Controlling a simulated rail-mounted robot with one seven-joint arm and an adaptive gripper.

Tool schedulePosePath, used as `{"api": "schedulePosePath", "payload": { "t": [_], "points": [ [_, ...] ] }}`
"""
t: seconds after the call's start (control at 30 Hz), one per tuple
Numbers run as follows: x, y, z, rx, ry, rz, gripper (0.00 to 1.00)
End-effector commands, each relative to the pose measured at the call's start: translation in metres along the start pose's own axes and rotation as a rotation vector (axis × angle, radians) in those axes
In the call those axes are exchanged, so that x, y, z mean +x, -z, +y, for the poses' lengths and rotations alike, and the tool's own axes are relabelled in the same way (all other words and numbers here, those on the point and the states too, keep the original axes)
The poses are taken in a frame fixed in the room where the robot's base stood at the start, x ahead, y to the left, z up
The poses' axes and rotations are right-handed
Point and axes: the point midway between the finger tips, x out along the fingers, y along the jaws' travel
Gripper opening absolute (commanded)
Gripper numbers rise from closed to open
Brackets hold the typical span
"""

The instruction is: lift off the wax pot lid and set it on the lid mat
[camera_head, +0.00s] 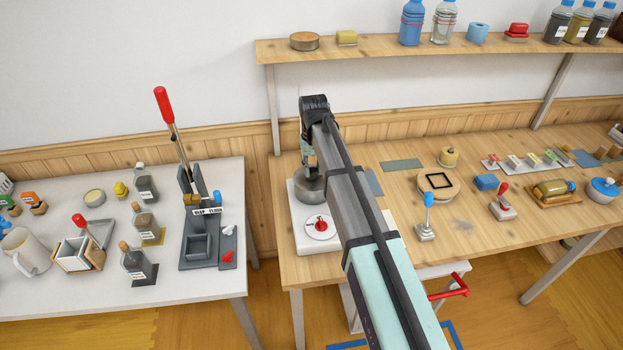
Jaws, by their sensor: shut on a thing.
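The wax pot (309,193) is a grey metal pot on a white hot plate (301,238) with a red dial, at the left end of the wooden table. My gripper (311,170) points down at the top of the pot and is shut on the lid's handle. The lid is mostly hidden by my gripper and arm, and I cannot tell whether it still touches the pot's rim. A blue-grey mat (375,184) lies just right of my arm, partly covered by it. A grey-green mat (401,165) lies bare farther back. I cannot tell which is the lid mat.
Right of my arm stand a round wooden board (436,185), a blue-handled lever (427,215) and a red-handled lever (503,203). A shelf (380,52) with bottles overhangs the back. A white table (60,295) stands left, across a gap.

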Motion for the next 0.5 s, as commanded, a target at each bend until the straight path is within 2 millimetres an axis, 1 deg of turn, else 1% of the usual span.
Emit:
{"api": "schedulePosePath", "payload": {
  "t": [0.5],
  "points": [
    [-0.028,0.0,0.0,0.0,0.0,0.0,0.0]
  ]
}}
